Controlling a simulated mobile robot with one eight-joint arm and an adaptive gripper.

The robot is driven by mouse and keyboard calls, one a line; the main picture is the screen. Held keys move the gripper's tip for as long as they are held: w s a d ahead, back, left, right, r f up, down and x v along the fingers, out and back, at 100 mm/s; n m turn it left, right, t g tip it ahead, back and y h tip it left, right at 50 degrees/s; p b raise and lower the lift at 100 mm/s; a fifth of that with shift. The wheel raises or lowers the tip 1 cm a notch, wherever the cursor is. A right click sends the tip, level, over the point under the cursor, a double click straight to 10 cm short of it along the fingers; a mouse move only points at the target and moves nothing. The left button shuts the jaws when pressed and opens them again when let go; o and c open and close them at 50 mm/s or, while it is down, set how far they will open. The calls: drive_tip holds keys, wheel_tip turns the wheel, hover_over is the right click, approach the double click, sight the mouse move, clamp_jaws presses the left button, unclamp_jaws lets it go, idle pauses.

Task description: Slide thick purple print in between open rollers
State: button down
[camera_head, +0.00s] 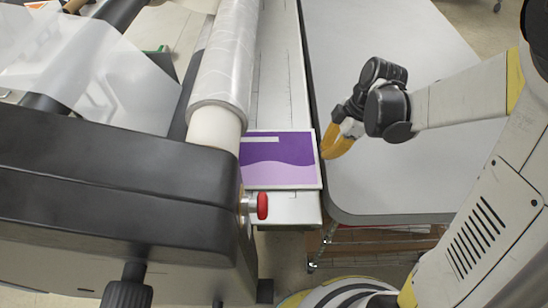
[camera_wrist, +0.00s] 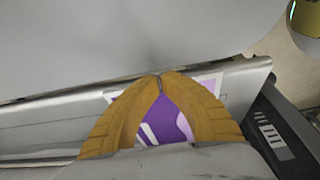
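The purple print (camera_head: 285,150), with a dark purple upper band, a lighter wavy lower part and a pale border, lies flat on the laminator's narrow feed table. Its left side runs up to the roller (camera_head: 215,125) and the dark end housing; whether it reaches between the rollers is hidden. My gripper (camera_head: 328,150) is low at the print's right edge. In the wrist view, the yellow fingertips (camera_wrist: 161,76) meet, and part of the print (camera_wrist: 165,118) shows through the gap behind them. I see no print pinched between the tips.
A film-wrapped roll (camera_head: 225,60) is above the feed table (camera_head: 285,208). A red knob (camera_head: 262,206) sticks out near the print's lower left corner. A grey table (camera_head: 400,180) with a clear top stands to the right, across a narrow dark gap.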

sight(297, 156)
drive_tip(key=shift+f+b, duration=0.85)
drive_tip(key=shift+f, duration=0.2)
drive_tip(key=shift+d, duration=0.25)
idle(0.8)
drive_tip(key=shift+s, duration=0.35)
drive_tip(key=shift+a, duration=1.5)
drive_tip(key=shift+d+b, duration=0.25)
drive_tip(key=shift+b, duration=0.05)
drive_tip(key=shift+w, duration=0.2)
drive_tip(key=shift+w, duration=0.25)
drive_tip(key=shift+w+a, duration=0.1)
drive_tip(key=shift+a, duration=2.65)
idle(0.6)
